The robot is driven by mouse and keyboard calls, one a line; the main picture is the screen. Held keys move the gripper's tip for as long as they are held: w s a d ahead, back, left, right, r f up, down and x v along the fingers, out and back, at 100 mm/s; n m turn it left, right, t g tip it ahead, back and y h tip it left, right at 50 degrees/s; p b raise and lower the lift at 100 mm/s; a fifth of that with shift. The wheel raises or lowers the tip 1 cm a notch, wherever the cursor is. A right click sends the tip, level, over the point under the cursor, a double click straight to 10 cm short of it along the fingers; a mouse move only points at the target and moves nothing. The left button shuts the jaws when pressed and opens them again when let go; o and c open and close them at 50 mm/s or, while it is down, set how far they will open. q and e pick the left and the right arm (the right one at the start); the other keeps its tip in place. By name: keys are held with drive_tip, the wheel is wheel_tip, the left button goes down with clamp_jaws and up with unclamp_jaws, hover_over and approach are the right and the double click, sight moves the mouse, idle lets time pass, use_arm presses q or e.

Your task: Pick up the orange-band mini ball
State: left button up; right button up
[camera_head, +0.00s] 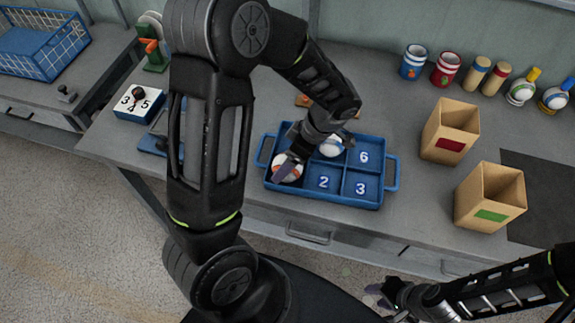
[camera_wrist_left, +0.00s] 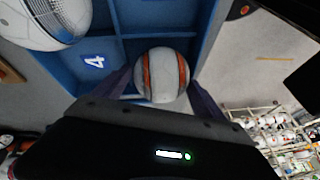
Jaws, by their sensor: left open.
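The orange-band mini ball (camera_head: 287,168) is white with orange bands and sits in the front left compartment of the blue tray (camera_head: 391,186). In the left wrist view the ball (camera_wrist_left: 162,75) lies between the two fingers of my left gripper (camera_wrist_left: 160,92). That gripper is open, with one finger on each side of the ball; I cannot tell whether they touch it. In the head view my left gripper (camera_head: 292,164) comes down over the ball and partly hides it. My right gripper (camera_head: 379,294) is low at the right, away from the tray; its jaw opening is unclear.
A white-and-blue ball (camera_head: 331,146) sits in the tray's back row, close to my left wrist. Two cardboard boxes (camera_head: 450,132) (camera_head: 490,197) stand right of the tray.

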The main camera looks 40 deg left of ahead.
use_arm(q)
drive_tip(key=shift+c, duration=0.3)
drive_tip(key=c, duration=1)
drive_tip(key=shift+c, duration=0.2)
drive_tip(key=shift+r, duration=0.1)
wheel_tip(320, 180, up, 10)
drive_tip(key=shift+f+b, duration=0.1)
drive_tip(key=shift+b, duration=0.65)
